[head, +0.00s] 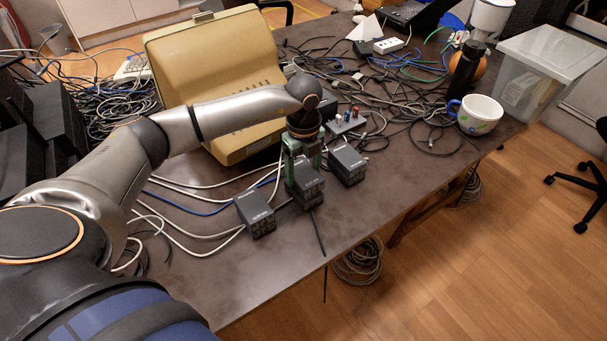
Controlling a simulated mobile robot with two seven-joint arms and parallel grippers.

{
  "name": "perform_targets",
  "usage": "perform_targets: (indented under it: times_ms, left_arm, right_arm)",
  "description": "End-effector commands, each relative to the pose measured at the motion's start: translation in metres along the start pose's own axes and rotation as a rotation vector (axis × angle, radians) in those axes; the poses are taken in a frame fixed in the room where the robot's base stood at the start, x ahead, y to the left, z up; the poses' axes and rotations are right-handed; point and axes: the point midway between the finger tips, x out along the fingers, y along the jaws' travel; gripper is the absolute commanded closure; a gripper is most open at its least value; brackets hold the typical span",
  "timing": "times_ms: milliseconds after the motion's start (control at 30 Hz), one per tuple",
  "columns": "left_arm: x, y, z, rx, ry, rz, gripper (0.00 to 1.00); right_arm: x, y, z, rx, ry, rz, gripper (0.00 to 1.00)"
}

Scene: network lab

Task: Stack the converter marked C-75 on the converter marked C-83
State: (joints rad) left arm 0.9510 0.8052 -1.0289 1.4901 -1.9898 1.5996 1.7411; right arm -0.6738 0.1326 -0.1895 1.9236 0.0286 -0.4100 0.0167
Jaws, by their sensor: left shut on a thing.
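Three small dark grey box-shaped converters are near the table's front edge. My left gripper (303,160) points down and is shut on the middle converter (307,186), with a dark cable hanging below it. I cannot tell whether this converter touches the table. A second converter (255,214) sits on the table to its left, apart from it. A third converter (347,166) sits close to its right. The markings are too small to read, so I cannot tell which is C-75 or C-83. My right gripper is not in view.
A large yellowish case (213,60) stands behind my left arm. Tangled cables cover the back of the dark table (285,262). A white mug (478,115), a black bottle (464,72) and a clear bin (545,65) are at the right. The table's front right part is clear.

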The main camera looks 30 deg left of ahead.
Motion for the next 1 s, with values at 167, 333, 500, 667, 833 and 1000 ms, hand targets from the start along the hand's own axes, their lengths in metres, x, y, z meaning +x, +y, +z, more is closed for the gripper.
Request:
perform_targets:
  times_ms: [167,333,500,667,833,1000]
  left_arm:
    - [0.018,0.000,0.000,0.000,-0.001,-0.001,0.99]
    - [0.017,0.000,0.000,0.000,-0.001,-0.002,0.99]
    - [0.022,0.000,0.000,0.000,-0.001,0.000,0.24]
    - [0.021,0.000,0.000,0.000,-0.001,0.000,0.06]
    - [0.021,0.000,0.000,0.000,-0.001,0.000,0.00]
    - [0.017,0.000,0.000,0.000,-0.001,0.000,0.00]
  right_arm:
    - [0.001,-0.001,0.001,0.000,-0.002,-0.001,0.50]
    - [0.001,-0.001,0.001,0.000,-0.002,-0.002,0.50]
    - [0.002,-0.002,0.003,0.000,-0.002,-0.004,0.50]
    - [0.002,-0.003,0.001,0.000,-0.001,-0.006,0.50]
    - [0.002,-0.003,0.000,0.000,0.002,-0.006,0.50]
    - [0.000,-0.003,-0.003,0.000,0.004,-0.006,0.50]
